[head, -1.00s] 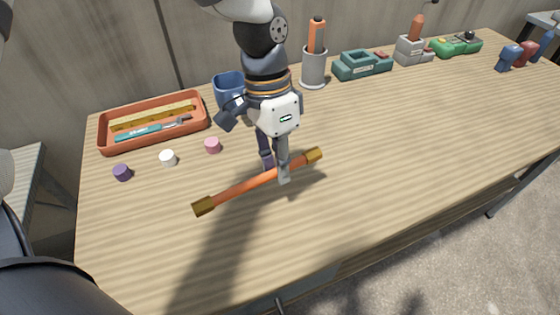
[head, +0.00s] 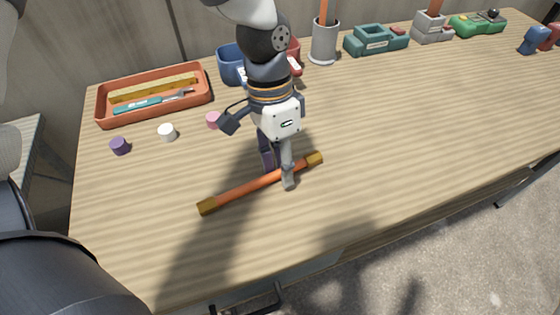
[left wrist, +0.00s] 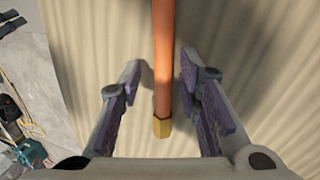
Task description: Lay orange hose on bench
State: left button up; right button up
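The orange hose (head: 240,190), with brass-coloured ends, lies slantwise over the front middle of the wooden bench (head: 400,130) and appears to rest on it. My left gripper (head: 279,174) is above it, pointing down, with one finger on each side of the hose. In the left wrist view the hose (left wrist: 163,60) runs between the two fingers, with a gap on both sides, so the gripper is open around it. One brass end (left wrist: 162,127) shows between the fingers. My right gripper is not in view.
An orange tray (head: 104,118) with tools is at the back left. Purple (head: 120,146), white (head: 167,132) and pink (head: 213,120) caps stand before it. The right front is clear.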

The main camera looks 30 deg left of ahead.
pick_arm(q)
jog(key=v, duration=1.2)
jog(key=shift+s, duration=0.1)
dwell(0.4)
